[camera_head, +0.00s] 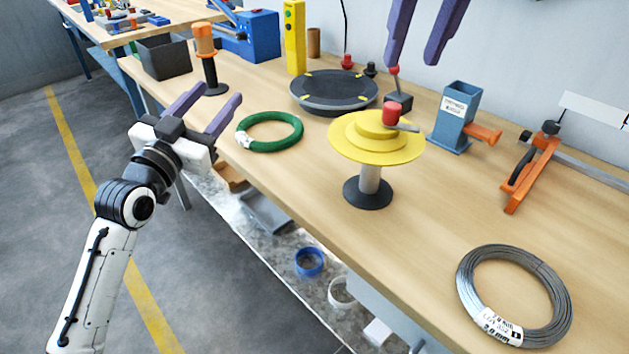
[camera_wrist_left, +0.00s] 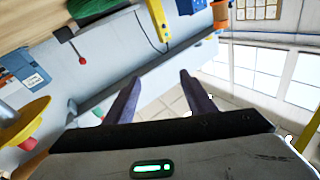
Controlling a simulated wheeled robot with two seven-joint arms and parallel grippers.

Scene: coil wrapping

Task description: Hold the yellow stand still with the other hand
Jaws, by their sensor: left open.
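The yellow stand (camera_head: 362,150) stands upright on the bench, with a wide yellow disc on a grey post and a dark round base. A red knob (camera_head: 391,113) and a small lever sit on its top. Part of the yellow stand (camera_wrist_left: 22,125) also shows at the left edge of the left wrist view. My left gripper (camera_head: 217,93) is open and empty off the bench's front edge, well left of the stand. Its two purple fingers (camera_wrist_left: 158,82) are apart in the left wrist view. My right gripper's purple fingers (camera_head: 411,60) hang apart at the top, above and behind the stand, with nothing between them.
A green coil (camera_head: 269,145) lies left of the stand and a grey wire coil (camera_head: 560,300) lies front right. A dark turntable (camera_head: 333,105) is behind. A blue holder (camera_head: 452,125) and an orange clamp (camera_head: 525,185) stand to the right. Bare bench surrounds the stand's base.

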